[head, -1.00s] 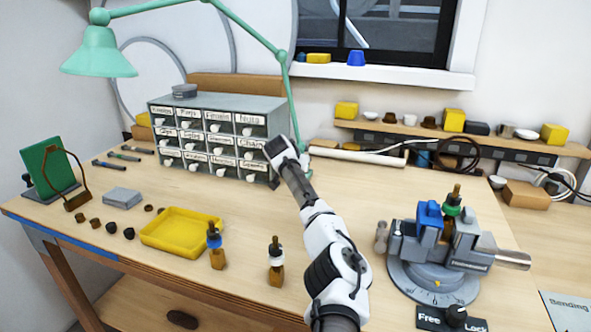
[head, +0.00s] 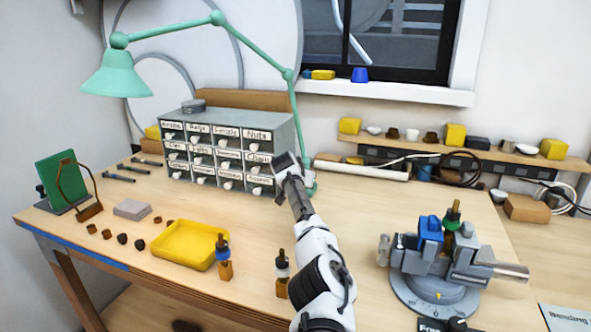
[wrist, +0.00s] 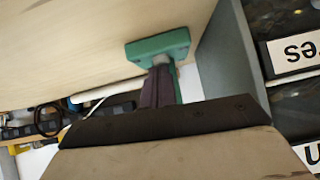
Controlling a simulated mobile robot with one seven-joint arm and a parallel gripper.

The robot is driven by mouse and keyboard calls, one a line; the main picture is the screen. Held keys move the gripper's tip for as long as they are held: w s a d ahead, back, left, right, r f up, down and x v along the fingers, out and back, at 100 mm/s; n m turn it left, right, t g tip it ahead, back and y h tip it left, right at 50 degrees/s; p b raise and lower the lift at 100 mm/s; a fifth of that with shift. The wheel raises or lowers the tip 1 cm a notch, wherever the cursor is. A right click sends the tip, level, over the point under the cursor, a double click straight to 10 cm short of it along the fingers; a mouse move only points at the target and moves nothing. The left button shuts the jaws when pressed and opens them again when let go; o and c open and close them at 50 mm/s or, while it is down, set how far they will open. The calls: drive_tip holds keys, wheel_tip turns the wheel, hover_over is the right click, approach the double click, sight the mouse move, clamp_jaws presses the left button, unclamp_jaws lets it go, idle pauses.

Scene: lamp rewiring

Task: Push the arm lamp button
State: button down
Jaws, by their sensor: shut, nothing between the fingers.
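The green arm lamp (head: 117,78) has its shade over the left of the bench and a jointed arm running down to a base (head: 308,188) at the cabinet's right end. The green base (wrist: 158,47) also shows in the wrist view. My gripper (head: 284,165) is at the cabinet's right front corner, by the base. In the wrist view my dark fingers (wrist: 160,75) are together, empty, and point at the base. I cannot tell whether they touch it. I cannot make out the button; the fingers cover part of the base.
A grey labelled drawer cabinet (head: 218,150) stands close beside my gripper. A vise (head: 440,256) on a round base is at the right. The bench between cabinet and vise is mostly clear.

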wheel_tip(320, 180, up, 3)
drive_tip(key=shift+r+p, duration=0.15)
drive_tip(key=shift+p, duration=0.45)
drive_tip(key=b+v, duration=0.4)
drive_tip(key=v, duration=0.6)
drive_tip(key=shift+s+b, duration=0.2)
drive_tip(key=shift+b, duration=0.2)
